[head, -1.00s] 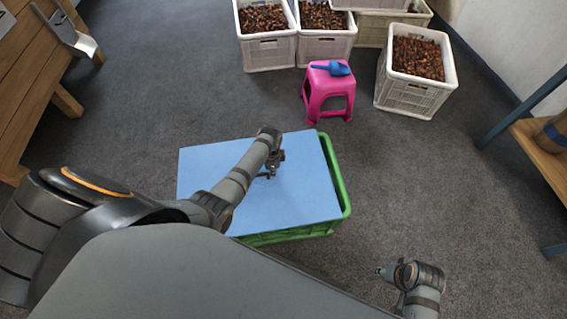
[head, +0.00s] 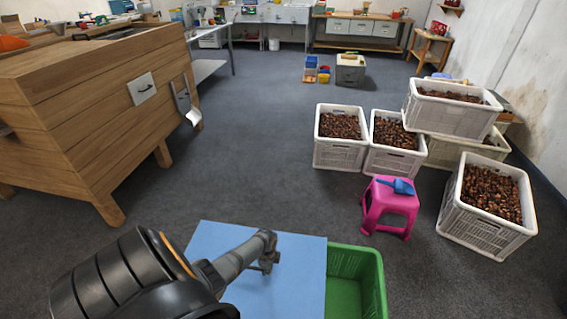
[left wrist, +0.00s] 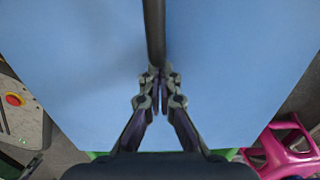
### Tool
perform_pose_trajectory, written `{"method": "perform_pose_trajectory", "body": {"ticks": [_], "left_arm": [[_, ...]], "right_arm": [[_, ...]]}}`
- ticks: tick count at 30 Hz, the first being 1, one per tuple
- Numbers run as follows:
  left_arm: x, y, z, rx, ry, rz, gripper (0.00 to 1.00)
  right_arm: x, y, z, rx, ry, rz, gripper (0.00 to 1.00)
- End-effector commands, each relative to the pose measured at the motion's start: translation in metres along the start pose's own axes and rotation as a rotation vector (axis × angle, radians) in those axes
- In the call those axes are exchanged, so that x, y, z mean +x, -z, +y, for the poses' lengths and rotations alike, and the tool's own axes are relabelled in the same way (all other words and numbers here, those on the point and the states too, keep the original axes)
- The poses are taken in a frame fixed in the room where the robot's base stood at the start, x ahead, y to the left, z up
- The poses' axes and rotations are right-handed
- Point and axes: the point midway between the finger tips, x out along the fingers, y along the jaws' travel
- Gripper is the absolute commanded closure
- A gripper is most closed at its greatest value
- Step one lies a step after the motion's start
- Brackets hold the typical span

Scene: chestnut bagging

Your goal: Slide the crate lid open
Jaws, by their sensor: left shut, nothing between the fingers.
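The blue flat lid (head: 225,242) lies over the green crate (head: 372,290) at the bottom of the head view. It sits shifted to the left, so a strip of the crate's inside shows open on the right. My left gripper (head: 268,264) is shut and empty, low over the lid. In the left wrist view the gripper's fingers (left wrist: 158,82) meet at a dark bar above the blue lid (left wrist: 90,60); I cannot tell whether they touch it. My right gripper is out of view.
A pink stool (head: 390,207) with a blue scoop (head: 398,186) stands beyond the crate to the right. White crates of chestnuts (head: 340,153) stand behind it. A wooden bench (head: 95,110) is at the left. The floor between is clear.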

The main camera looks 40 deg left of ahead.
Motion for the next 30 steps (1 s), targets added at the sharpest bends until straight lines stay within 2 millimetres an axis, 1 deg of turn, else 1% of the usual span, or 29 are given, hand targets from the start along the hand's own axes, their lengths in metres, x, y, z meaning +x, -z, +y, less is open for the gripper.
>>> {"method": "perform_pose_trajectory", "body": {"ticks": [3,13,17,20,26,27,30], "left_arm": [[0.000,-0.006,0.000,0.001,0.000,0.000,1.00],[0.000,-0.006,0.000,0.001,0.000,0.000,1.00],[-0.008,-0.007,-0.001,0.000,0.002,-0.001,1.00],[-0.022,-0.006,-0.001,0.002,0.003,0.000,1.00],[-0.065,-0.006,0.000,0.005,0.003,0.000,1.00],[-0.075,-0.007,-0.001,0.003,0.005,-0.002,1.00],[-0.095,-0.007,0.000,0.004,0.002,-0.002,1.00]], "right_arm": [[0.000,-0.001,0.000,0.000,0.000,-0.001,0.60],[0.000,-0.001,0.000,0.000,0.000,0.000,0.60],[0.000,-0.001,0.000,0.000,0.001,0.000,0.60],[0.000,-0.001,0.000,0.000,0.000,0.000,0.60],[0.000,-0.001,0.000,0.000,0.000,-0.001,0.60],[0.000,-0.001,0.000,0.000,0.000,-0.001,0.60],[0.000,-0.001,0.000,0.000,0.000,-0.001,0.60]]}}
